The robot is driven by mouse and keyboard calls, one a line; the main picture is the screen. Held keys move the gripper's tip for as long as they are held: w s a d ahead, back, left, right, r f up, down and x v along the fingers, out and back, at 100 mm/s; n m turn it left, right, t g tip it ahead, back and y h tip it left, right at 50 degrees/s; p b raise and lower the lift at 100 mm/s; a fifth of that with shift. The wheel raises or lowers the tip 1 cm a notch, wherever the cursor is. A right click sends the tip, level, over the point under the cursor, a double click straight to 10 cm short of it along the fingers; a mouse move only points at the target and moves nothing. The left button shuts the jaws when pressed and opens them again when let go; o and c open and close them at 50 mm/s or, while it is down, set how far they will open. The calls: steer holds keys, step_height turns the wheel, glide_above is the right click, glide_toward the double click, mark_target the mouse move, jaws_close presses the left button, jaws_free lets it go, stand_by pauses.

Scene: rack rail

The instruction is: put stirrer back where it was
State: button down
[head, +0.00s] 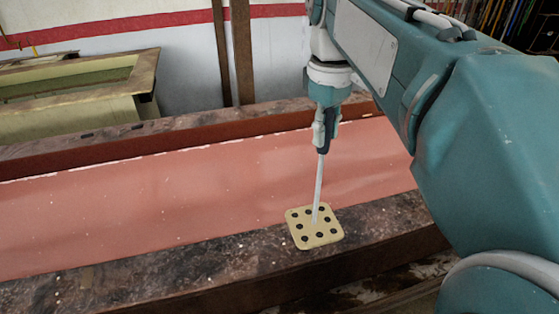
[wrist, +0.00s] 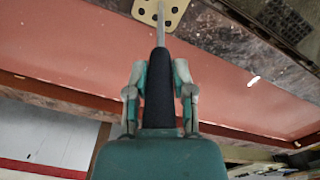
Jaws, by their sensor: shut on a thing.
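The stirrer (head: 318,182) is a thin pale rod with a dark handle. My gripper (head: 322,141) is shut on the handle, and the rod points down, close to upright. In the wrist view my gripper (wrist: 158,92) has one finger on each side of the dark handle of the stirrer (wrist: 158,75). The cream rack plate (head: 312,239) with several dark holes lies under the rod. The rod's lower end shows over the middle of the plate; I cannot tell whether it is in a hole. Part of the plate (wrist: 150,15) shows at the top of the wrist view.
The plate sits on a dark, worn ledge (head: 200,268) along the front of a long pinkish-red surface (head: 150,208). A wooden frame-topped box (head: 75,105) stands at the back left. The red surface left of the stirrer is clear.

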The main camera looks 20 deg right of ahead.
steer(key=w+a+f, duration=0.3)
steer(key=a+f, duration=0.3)
steer(key=f, duration=0.3)
steer(key=shift+a+f, duration=0.2)
steer(key=shift+c, duration=2.4)
jaws_free()
steer(key=shift+d, duration=0.5)
step_height(320, 180, up, 12)
steer(key=s+f+m+t, duration=0.5)
steer(key=s+f, duration=0.8)
steer(key=f, duration=0.5)
steer(key=shift+s+a+t, duration=0.25)
steer(key=shift+s+t, duration=0.05)
steer(key=shift+s, duration=0.1)
